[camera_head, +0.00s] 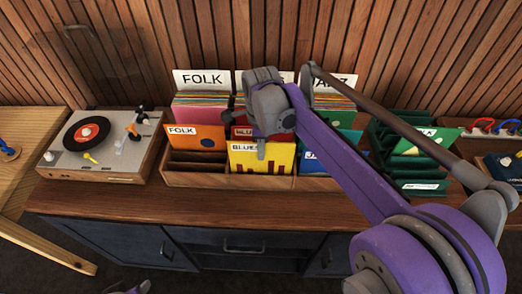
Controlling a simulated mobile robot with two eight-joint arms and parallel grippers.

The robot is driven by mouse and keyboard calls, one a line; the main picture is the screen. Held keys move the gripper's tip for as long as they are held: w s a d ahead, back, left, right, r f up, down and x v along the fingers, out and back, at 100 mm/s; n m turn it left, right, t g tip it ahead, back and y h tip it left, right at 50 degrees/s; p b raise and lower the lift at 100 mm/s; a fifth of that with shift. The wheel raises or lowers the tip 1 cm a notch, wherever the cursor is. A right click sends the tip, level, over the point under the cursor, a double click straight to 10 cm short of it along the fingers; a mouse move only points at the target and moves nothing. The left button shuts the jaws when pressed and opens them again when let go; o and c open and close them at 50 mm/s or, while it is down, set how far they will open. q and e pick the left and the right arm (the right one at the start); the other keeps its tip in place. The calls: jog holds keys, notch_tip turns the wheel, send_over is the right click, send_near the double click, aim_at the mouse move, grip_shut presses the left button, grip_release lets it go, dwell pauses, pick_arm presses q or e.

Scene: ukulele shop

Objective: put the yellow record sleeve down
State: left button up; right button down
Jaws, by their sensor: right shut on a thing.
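The yellow record sleeve (280,161), marked BLUES along its top with dark red shapes below, stands upright at the middle section of the wooden record crate (228,181). My right gripper (262,150) comes down from above and is shut on the sleeve's top edge. The sleeve's lower part is at the crate's front; I cannot tell whether it rests on the crate floor. My right arm hides part of the middle and right sections. My left gripper is not in view; only a small purple piece of mine shows at the bottom edge.
An orange FOLK sleeve (196,137) stands in the left section, with bare crate in front of it. A record player (105,148) is on the left of the cabinet (150,203). Green racks (398,168) stand on the right. Free cabinet top runs along the front.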

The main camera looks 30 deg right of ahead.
jog(key=shift+f, duration=0.2)
jog(key=shift+f+b, duration=0.35)
jog(key=shift+f, duration=0.15)
jog(key=c, duration=1)
grip_release()
jog(key=shift+r, duration=0.15)
